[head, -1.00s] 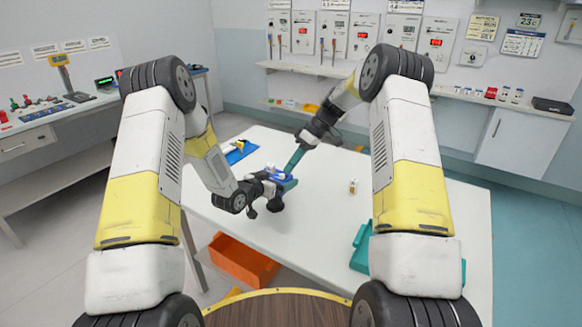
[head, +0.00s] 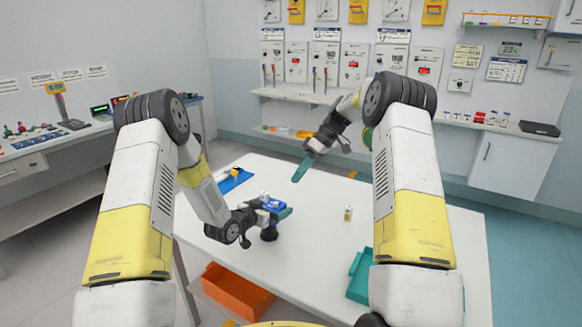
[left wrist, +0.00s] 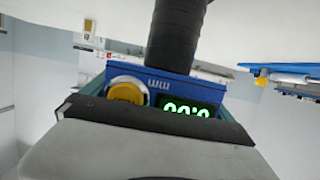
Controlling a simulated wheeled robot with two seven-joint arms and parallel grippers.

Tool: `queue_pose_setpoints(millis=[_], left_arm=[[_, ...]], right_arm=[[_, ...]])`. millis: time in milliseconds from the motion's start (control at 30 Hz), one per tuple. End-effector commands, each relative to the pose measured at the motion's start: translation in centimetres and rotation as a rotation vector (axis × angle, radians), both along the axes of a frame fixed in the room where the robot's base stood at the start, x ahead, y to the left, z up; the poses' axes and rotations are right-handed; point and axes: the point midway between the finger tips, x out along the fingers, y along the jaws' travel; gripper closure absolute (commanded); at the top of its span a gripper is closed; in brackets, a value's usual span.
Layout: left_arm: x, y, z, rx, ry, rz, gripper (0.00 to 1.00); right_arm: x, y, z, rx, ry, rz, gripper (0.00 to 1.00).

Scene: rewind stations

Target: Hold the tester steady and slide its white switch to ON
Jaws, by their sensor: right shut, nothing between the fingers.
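The tester (head: 275,204) is a small blue box above the white table, with a black post (head: 269,232) below it. In the left wrist view the tester (left wrist: 150,72) shows a yellow round knob (left wrist: 127,90) and a lit green display (left wrist: 188,109). My left gripper (head: 283,212) has its teal fingers around the tester and is shut on it. A small white part (head: 264,196) shows on top; I cannot tell whether it is the switch or its position. My right gripper (head: 297,179) is shut and empty, above and right of the tester, apart from it.
A small bottle (head: 348,214) stands right of the tester. A teal tray (head: 361,277) is at the front right. An orange bin (head: 236,292) is below the table's front edge.

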Motion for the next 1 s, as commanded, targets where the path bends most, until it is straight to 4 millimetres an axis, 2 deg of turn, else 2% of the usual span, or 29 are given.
queue_pose_setpoints(millis=[233, 367, 800, 1000], left_arm=[[-0.1, 0.1, 0.0, 0.000, 0.000, 0.000, 0.00], [-0.8, 0.7, 0.3, 0.000, 0.001, 0.002, 0.00], [-7.5, 5.6, 2.9, 0.001, 0.000, 0.003, 0.00], [-9.0, 6.7, 3.6, 0.003, -0.001, 0.001, 0.00]], right_arm=[[0.0, 0.0, 0.0, 0.000, 0.000, 0.000, 1.00], [0.0, 0.0, 0.0, 0.000, 0.000, 0.000, 1.00], [0.0, 0.0, 0.0, 0.000, 0.000, 0.000, 1.00], [0.0, 0.0, 0.1, -0.002, -0.001, -0.001, 1.00]])
